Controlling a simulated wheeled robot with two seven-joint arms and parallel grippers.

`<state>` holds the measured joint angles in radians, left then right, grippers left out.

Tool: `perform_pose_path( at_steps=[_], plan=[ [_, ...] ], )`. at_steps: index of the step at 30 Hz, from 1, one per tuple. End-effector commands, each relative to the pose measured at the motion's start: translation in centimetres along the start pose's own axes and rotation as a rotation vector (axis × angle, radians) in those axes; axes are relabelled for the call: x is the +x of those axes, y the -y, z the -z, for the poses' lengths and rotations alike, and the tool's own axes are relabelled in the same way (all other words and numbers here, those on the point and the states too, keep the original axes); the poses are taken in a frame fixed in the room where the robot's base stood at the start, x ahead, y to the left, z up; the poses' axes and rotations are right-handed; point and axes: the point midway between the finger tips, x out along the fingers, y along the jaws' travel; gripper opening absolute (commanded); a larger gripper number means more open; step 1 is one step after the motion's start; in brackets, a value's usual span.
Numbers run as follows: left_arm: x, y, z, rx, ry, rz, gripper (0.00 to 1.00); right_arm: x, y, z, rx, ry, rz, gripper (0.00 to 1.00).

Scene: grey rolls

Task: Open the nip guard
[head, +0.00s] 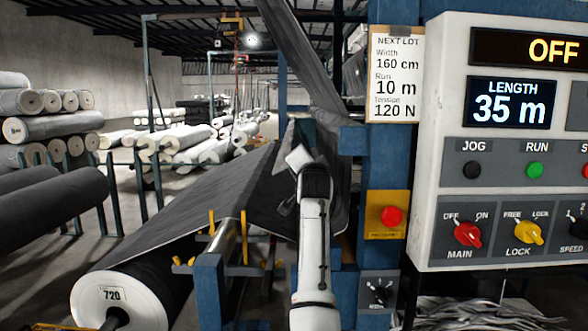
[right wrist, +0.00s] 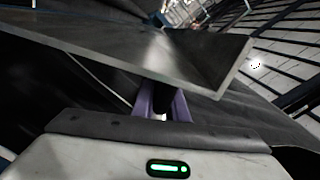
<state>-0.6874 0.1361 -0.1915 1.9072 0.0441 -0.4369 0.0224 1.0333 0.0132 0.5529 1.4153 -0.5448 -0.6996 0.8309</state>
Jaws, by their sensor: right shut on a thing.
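In the right wrist view the nip guard (right wrist: 140,55) is a flat dark grey plate with a pale edge, tilted across the picture. My right gripper (right wrist: 164,108) has its purple fingers shut on a dark piece beneath the plate, which looks like the guard's handle. In the head view my right arm reaches up the middle, with its white gripper (head: 298,157) against the machine where the dark sheet (head: 235,185) runs. The fingertips and most of the guard are hidden there. My left gripper is not in view.
A control panel (head: 428,150) stands at the right, its display (head: 552,50) reading OFF. A red button on a yellow box (head: 390,216) sits on the blue post. A large roll (head: 125,298) lies at lower left. More rolls (head: 55,125) are stacked behind.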

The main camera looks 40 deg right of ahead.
Motion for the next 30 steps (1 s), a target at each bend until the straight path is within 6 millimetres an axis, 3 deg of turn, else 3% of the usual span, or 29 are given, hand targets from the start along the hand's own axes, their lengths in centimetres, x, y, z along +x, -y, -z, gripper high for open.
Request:
perform_pose_path(
  at_steps=[1, 9, 26, 27, 30],
  plan=[
    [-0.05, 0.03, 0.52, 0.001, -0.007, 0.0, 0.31, 0.07, -0.35, 0.87, 0.025, -0.011, -0.003, 0.0],
    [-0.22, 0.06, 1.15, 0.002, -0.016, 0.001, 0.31, 0.13, -0.82, 1.64, 0.128, -0.002, 0.002, 0.0],
    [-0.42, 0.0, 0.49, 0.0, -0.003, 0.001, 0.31, 0.15, -1.13, 1.62, 0.156, 0.005, 0.001, 0.0],
    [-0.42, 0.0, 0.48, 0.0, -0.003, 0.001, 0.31, 0.15, -1.13, 1.6, 0.156, 0.006, 0.0, 0.14],
    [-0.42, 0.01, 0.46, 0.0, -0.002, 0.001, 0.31, 0.15, -1.08, 1.54, 0.156, 0.007, 0.001, 0.29]
  ],
)
